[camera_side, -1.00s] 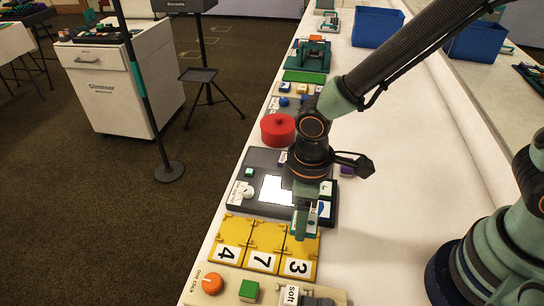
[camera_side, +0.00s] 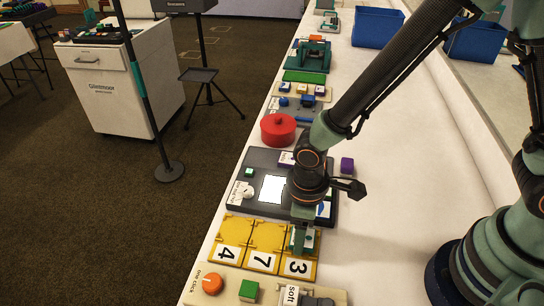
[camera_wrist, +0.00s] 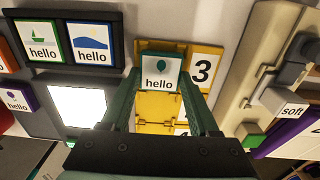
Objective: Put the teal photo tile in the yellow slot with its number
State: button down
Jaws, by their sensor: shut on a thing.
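The teal photo tile (camera_wrist: 160,72) shows a balloon and the word "hello". My gripper (camera_wrist: 163,92) is shut on it, with one finger at each side. In the side view my gripper (camera_side: 303,240) and the tile are at the slot labelled 3 (camera_side: 299,267). That slot is the right one of the yellow slot tray (camera_side: 267,237); the others read 7 and 4. In the wrist view the 3 label (camera_wrist: 203,70) is right beside the tile. I cannot tell whether the tile touches the slot floor. No number shows on the tile's face.
A dark board with a lit white panel (camera_side: 273,190) lies behind the tray. Green (camera_wrist: 40,42), blue (camera_wrist: 90,42) and purple (camera_wrist: 17,100) tiles sit on it. A panel with an orange knob (camera_side: 213,284), green block and "soft" label lies in front. Bare table is to the right.

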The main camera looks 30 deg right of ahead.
jog(key=shift+c, duration=0.3)
grip_release()
jog(key=shift+r, duration=0.1)
notch_tip(320, 180, up, 12)
dwell(0.3)
jog(key=d+r+m+t, duration=0.2)
jog(key=d+r+m, duration=0.2)
jog(key=d, duration=0.6)
jog(key=w+d+r+m+t, duration=0.1)
jog(key=d+r+m+t, duration=0.2)
jog(key=d, duration=0.7)
notch_tip(320, 180, up, 5)
jog(key=shift+w+d+f+m+t, duration=0.15)
jog(key=shift+w+d+m+t, duration=0.15)
jog(key=shift+m, duration=0.7)
